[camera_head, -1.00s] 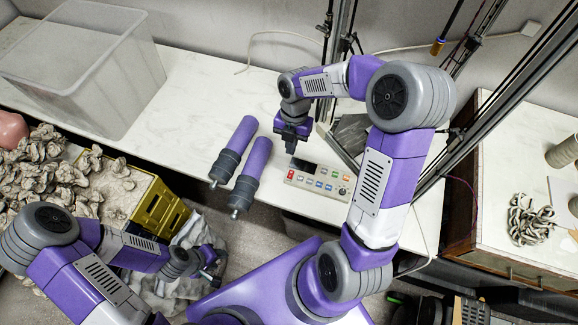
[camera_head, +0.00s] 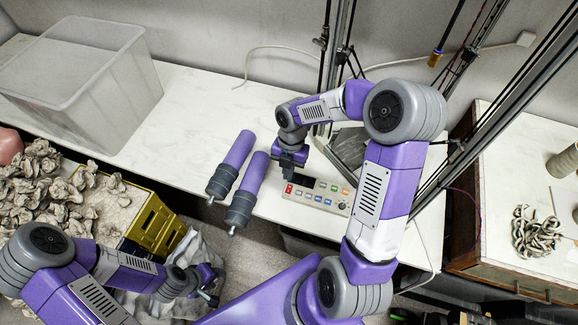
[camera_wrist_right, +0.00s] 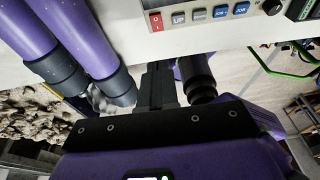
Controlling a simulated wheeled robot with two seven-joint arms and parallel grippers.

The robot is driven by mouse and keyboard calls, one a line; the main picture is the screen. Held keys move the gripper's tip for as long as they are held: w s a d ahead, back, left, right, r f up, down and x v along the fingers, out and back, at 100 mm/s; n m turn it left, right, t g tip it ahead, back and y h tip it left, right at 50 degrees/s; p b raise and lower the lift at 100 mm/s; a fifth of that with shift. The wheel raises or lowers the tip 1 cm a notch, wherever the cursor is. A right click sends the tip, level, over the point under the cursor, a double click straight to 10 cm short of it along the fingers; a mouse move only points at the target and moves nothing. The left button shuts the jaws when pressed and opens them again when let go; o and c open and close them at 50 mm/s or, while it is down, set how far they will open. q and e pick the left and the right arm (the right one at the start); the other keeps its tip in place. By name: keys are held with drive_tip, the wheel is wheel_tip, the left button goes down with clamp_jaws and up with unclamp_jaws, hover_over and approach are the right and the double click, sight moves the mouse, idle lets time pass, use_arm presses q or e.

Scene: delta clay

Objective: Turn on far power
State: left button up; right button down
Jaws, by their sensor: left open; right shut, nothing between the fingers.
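The control panel (camera_head: 318,194) is a pale box with coloured buttons, a small dark display and a knob, at the table's front edge. Its red rocker switch (camera_head: 289,189) is at the left end; it also shows in the wrist view (camera_wrist_right: 155,21), beside a button marked UP. Which way the rocker is tipped I cannot tell. My right gripper (camera_head: 288,172) is shut and empty, just behind the switch in the head view. Its fingers (camera_wrist_right: 158,85) point toward the panel in the wrist view, apart from the switch there. My left gripper (camera_head: 212,286) is open, low at the left.
Two purple cylinders with grey ends (camera_head: 247,190) lie left of the panel. A dark flat plate (camera_head: 350,149) and black frame rods stand behind it. A clear bin (camera_head: 85,85) and a yellow crate (camera_head: 155,222) of clay lumps are left. White table between bin and cylinders is clear.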

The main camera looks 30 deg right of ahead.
sight(287, 193)
drive_tip(key=x, duration=0.2)
drive_tip(key=b+x, duration=0.1)
drive_tip(key=x, duration=0.2)
drive_tip(key=w+d+b+x, duration=0.1)
drive_tip(key=x, duration=0.1)
drive_tip(key=shift+s+a+f, duration=0.1)
drive_tip(key=shift+f, duration=0.85)
